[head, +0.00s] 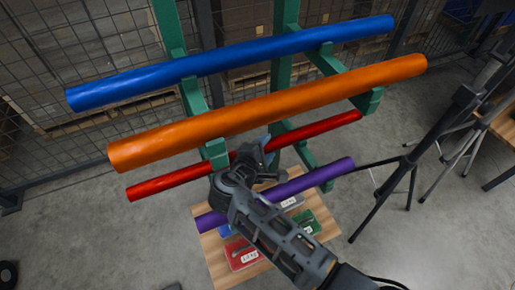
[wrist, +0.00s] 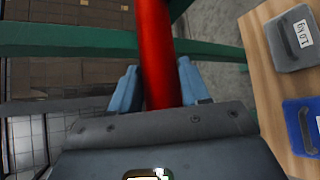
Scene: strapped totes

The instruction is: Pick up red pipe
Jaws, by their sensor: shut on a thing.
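The red pipe (head: 165,183) is a thin, long pipe lying across the green rack in the head view, below the thicker orange pipe (head: 270,112). My gripper (head: 255,158) is at the middle of the red pipe and hides part of it in the head view. In the wrist view the red pipe (wrist: 155,50) runs between the two blue fingertips of my gripper (wrist: 158,90), which is shut on it. The pipe's part nearest the palm is hidden by the gripper body.
A blue pipe (head: 235,60) lies higher on the green rack (head: 195,100). A purple pipe (head: 320,178) lies below the red one, above a wooden table (head: 217,262) with labelled weights, one of them red (head: 243,254). A black tripod (head: 410,165) stands at the right. A mesh fence is behind.

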